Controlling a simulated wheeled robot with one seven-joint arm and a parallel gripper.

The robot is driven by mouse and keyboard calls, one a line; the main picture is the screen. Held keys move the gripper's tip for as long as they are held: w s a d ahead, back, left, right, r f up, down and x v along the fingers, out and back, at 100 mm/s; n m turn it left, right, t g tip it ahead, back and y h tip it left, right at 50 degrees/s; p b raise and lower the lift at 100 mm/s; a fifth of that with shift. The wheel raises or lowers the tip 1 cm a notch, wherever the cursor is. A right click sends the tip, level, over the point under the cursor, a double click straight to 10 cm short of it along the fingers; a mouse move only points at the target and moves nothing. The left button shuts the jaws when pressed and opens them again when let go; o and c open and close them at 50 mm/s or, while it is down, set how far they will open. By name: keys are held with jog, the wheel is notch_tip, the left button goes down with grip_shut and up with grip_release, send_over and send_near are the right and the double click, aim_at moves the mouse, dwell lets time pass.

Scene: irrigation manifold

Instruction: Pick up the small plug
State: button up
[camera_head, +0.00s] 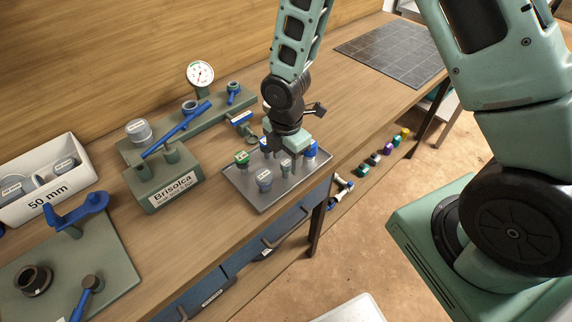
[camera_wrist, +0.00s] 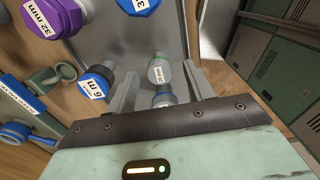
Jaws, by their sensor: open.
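Several capped plugs stand on a grey metal tray (camera_head: 266,202) in the head view. A small grey-green plug (camera_head: 286,165) stands near the tray's middle. No plug is visibly clamped.
A green manifold block (camera_head: 163,178) with blue levers and a gauge (camera_head: 200,74) stands left of the tray. A white "50 mm" bin (camera_head: 45,190) is farther left. The dark mat (camera_head: 392,50) is clear.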

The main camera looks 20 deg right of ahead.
jog(key=shift+f, duration=1.3)
jog(key=shift+c, duration=0.2)
jog(key=c, duration=1)
jog(key=shift+c, duration=0.2)
jog(key=shift+r, duration=0.1)
